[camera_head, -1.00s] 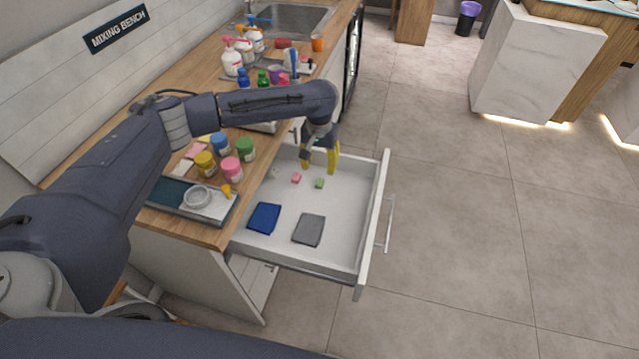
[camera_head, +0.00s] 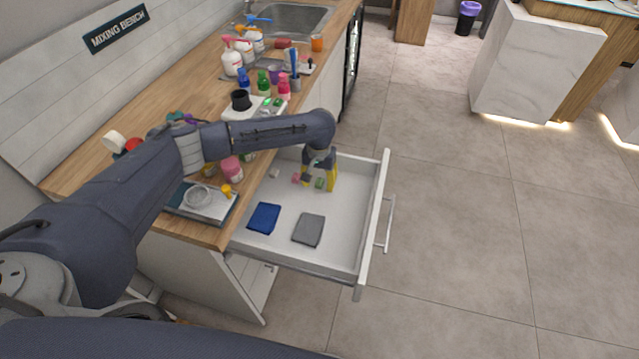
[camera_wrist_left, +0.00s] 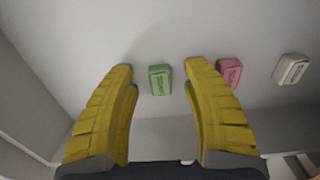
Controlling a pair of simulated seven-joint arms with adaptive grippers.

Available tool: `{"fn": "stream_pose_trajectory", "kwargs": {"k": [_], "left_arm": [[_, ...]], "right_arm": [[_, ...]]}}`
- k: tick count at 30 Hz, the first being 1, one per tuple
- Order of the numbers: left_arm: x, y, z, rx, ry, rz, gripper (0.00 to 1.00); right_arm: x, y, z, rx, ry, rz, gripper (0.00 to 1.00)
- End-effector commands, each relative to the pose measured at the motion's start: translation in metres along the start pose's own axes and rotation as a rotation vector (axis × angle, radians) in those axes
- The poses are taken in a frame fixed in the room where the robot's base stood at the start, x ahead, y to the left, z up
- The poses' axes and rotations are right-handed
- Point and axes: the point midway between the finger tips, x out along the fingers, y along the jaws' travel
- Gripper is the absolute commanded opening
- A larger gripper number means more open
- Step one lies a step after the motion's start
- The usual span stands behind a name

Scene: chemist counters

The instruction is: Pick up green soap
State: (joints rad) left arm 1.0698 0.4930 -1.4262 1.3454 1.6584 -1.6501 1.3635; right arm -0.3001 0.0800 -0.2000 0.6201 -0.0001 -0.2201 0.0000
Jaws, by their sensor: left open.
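The green soap (camera_head: 319,184) lies in the open drawer, beside the pink soap (camera_head: 296,179). In the left wrist view the green soap (camera_wrist_left: 160,79) is a small block seen between the two yellow fingertips, a little beyond them. My left gripper (camera_head: 325,185) is inside the drawer, pointing down, its yellow fingers open and empty; it also shows in the wrist view (camera_wrist_left: 160,66). The pink soap (camera_wrist_left: 228,72) is just right of the right finger, which covers part of it. A white soap (camera_wrist_left: 291,69) lies further right. My right gripper is not in view.
The drawer (camera_head: 370,215) also holds a blue folded cloth (camera_head: 264,217) and a grey folded cloth (camera_head: 308,229) nearer its front in view. The wooden counter (camera_head: 195,100) above carries bottles, jars and a tray (camera_head: 181,214).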

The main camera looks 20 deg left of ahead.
Motion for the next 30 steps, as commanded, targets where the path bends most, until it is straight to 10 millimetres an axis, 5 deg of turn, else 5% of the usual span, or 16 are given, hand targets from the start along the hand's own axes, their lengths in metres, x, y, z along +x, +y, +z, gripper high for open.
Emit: {"fn": "stream_pose_trajectory", "kwargs": {"k": [9, 20, 30], "left_arm": [[0.0056, -0.0001, 0.0000, 0.001, 0.000, 0.000, 0.49], [0.0053, -0.0002, 0.0000, 0.000, 0.000, 0.000, 0.07], [0.0052, -0.0003, -0.0001, 0.000, 0.000, 0.000, 0.06]], "right_arm": [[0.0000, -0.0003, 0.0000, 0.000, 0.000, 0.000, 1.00], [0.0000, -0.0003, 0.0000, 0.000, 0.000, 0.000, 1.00], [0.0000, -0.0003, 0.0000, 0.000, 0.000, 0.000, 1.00]]}}
